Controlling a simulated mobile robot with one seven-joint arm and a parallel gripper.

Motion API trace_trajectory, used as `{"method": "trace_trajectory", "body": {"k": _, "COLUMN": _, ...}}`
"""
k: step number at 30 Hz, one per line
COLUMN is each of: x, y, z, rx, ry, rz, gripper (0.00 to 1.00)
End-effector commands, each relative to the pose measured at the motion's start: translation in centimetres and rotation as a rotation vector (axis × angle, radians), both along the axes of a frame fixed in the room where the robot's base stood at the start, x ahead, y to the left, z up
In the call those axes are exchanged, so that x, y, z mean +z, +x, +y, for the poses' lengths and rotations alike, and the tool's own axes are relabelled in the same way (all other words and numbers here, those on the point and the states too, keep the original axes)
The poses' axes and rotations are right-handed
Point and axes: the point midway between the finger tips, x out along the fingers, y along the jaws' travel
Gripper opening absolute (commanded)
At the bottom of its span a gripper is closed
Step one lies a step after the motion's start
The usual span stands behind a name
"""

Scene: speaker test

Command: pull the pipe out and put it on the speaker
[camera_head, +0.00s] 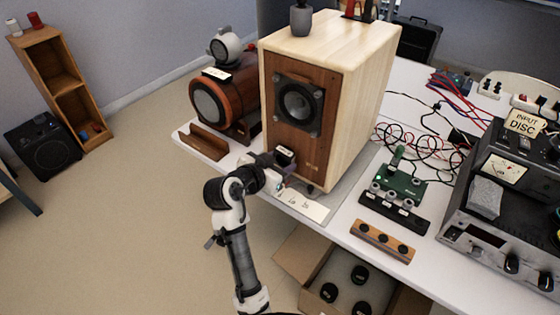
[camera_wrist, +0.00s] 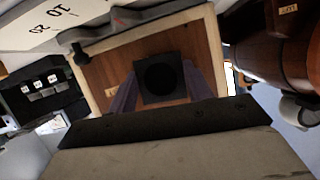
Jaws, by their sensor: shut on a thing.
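The speaker (camera_head: 335,110) is a pale wooden box with a brown front panel and a dark round driver, standing on the white table. The pipe (camera_wrist: 160,78) is a black square flange with a dark round opening, seen against the brown panel in the wrist view. My gripper (camera_head: 278,163) is at the lower front of the speaker. In the wrist view its two fingers (camera_wrist: 160,92) are on either side of the pipe, shut on it. The pipe's back part is hidden, so I cannot tell how deep it sits in the panel.
A grey pot (camera_head: 300,20) stands on the speaker's top, near its front left; the middle of the top looks clear. A brown round-fronted device (camera_head: 212,103) is left of the speaker. A green board (camera_head: 402,183) and cables lie to the right. An open cardboard box (camera_head: 300,262) is below the table edge.

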Motion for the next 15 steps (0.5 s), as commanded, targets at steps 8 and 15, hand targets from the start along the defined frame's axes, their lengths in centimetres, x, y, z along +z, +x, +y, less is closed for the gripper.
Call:
{"method": "trace_trajectory", "body": {"k": 8, "x": 0.0, "y": -0.9, "z": 0.7, "rx": 0.002, "ry": 0.0, "rz": -0.001, "gripper": 0.25}}
{"method": "trace_trajectory", "body": {"k": 15, "x": 0.0, "y": -1.7, "z": 1.3, "rx": 0.001, "ry": -0.001, "rz": 0.0, "gripper": 0.25}}
